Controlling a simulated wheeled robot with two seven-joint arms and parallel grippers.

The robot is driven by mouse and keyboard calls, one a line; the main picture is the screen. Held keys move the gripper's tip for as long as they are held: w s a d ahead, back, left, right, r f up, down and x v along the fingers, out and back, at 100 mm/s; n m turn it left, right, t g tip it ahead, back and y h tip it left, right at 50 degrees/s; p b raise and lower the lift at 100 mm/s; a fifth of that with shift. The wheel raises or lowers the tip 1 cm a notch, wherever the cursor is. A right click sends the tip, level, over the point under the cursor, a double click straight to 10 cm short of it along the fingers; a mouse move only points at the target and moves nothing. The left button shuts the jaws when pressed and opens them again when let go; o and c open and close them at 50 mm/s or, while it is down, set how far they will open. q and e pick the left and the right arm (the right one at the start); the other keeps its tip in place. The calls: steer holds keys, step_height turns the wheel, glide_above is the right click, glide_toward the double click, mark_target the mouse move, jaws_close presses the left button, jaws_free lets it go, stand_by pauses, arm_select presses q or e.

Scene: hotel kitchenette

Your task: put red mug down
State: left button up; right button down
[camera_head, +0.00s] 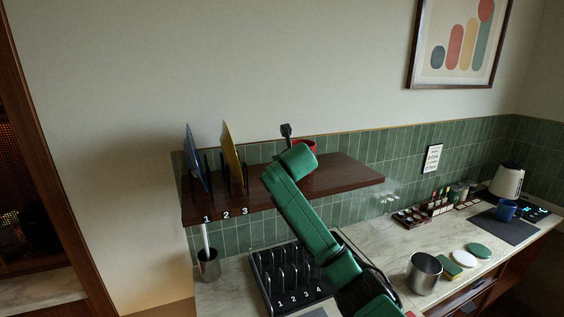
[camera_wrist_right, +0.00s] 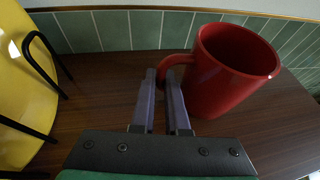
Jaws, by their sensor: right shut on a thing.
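The red mug (camera_wrist_right: 235,72) is upright at the brown wall shelf (camera_wrist_right: 120,75), with its handle (camera_wrist_right: 172,66) toward my gripper. My right gripper (camera_wrist_right: 164,75) is shut on the handle, one finger on each side of it. In the head view the mug (camera_head: 309,145) shows only in part behind my green right arm, which also hides the fingers. The mug's base is at or very close to the shelf top; I cannot tell whether it touches. My left gripper is not in view.
A yellow plate (camera_head: 233,156) and a blue plate (camera_head: 195,157) stand in black racks at the shelf's left. The shelf (camera_head: 355,175) is clear right of the mug. Below, the counter holds a black rack (camera_head: 262,281), a metal pot (camera_head: 424,274) and a blue mug (camera_head: 507,210).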

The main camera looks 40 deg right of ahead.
steer(key=c, duration=1.3)
jaws_free()
steer(key=shift+f, duration=0.1)
steer(key=shift+c, duration=0.2)
steer(key=o, duration=0.4)
steer(key=shift+s+a, duration=0.1)
steer(key=shift+r, duration=0.2)
steer(key=shift+s+a+b, duration=0.3)
steer(key=shift+s+b, duration=0.2)
steer(key=shift+b, duration=0.1)
steer(key=b+v, duration=0.4)
steer(key=v, duration=0.6)
steer(key=shift+r, duration=0.1)
steer(key=shift+s+a+r, duration=0.2)
steer(key=shift+s, duration=0.1)
